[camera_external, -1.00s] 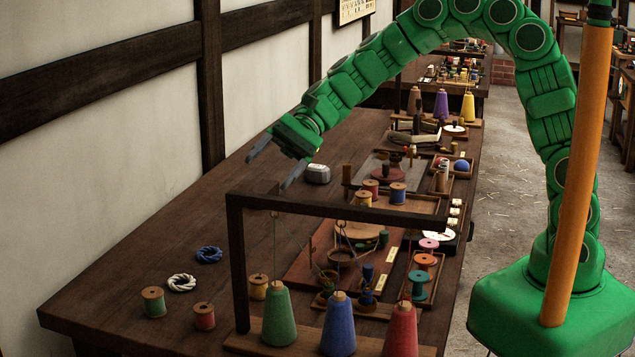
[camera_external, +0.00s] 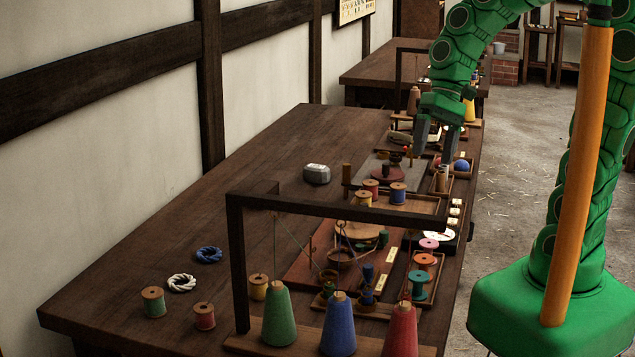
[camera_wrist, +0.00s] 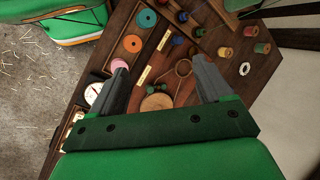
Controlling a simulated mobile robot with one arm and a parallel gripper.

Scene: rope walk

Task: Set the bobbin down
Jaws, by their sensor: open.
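My gripper (camera_external: 436,150) is open, pointing down over the far right part of the bench. No bobbin shows between its fingers in the wrist view (camera_wrist: 160,65). Pink (camera_external: 428,245), orange (camera_external: 424,261) and teal (camera_external: 417,285) bobbins stand in a row in a rack near the bench's right edge. Blue (camera_external: 398,194), red (camera_external: 370,188) and yellow (camera_external: 363,199) bobbins stand at a wooden tray (camera_external: 425,203). Green (camera_external: 153,302), red (camera_external: 204,316) and yellow (camera_external: 258,287) bobbins stand at the near left. I cannot tell which bobbin is meant.
A dark wooden frame (camera_external: 340,207) rises over the near bench, with green (camera_external: 279,318), blue (camera_external: 339,326) and red (camera_external: 400,331) cones before it. The bench's far left is clear.

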